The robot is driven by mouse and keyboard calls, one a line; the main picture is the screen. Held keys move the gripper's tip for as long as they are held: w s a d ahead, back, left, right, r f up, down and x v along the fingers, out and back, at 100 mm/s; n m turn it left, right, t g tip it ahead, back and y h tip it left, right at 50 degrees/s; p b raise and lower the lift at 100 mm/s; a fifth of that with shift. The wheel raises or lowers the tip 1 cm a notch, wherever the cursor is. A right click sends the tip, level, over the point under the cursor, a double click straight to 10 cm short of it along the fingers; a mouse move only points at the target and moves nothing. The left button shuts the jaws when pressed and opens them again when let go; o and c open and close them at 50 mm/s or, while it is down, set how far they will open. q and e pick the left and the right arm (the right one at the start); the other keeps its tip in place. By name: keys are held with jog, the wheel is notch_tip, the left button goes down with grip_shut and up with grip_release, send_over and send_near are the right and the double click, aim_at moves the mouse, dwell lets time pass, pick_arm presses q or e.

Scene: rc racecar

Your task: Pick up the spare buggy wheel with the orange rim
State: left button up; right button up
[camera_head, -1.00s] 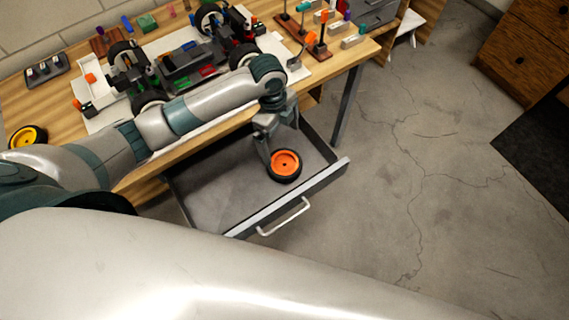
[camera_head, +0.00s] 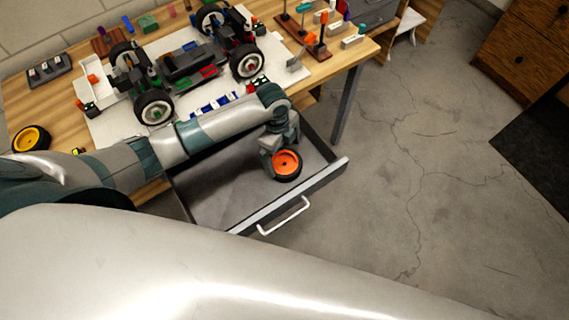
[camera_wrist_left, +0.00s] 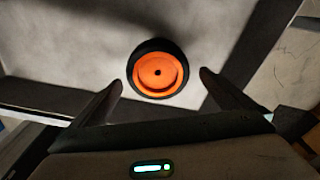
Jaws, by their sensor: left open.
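The spare wheel with the orange rim (camera_head: 287,163) and black tyre lies in the open drawer (camera_head: 215,197) under the table. It also shows in the left wrist view (camera_wrist_left: 157,72), just beyond and between the fingertips. My left gripper (camera_head: 272,167) is down in the drawer at the wheel, its far parts partly hidden by its own body. In the left wrist view my left gripper (camera_wrist_left: 161,80) is open, a finger on each side of the wheel with gaps showing. I cannot tell exactly how far the fingertips are from it in depth. My right gripper is not in view.
A buggy chassis (camera_head: 180,66) with several wheels stands on a white mat on the wooden table (camera_head: 68,96). A yellow-rimmed wheel (camera_head: 29,138) lies at the table's left. The drawer front with its handle (camera_head: 285,217) borders the drawer. The floor to the right is clear.

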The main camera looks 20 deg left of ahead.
aim_at(284, 162)
pick_arm(q)
jog(key=shift+s+d+f+p, duration=0.15)
jog(key=shift+f+p, duration=0.2)
jog(key=shift+f, duration=0.85)
jog(key=shift+s+d+f+p, duration=0.1)
jog(key=shift+f+p, duration=0.2)
jog(key=shift+f, duration=0.85)
jog(key=c, duration=0.9)
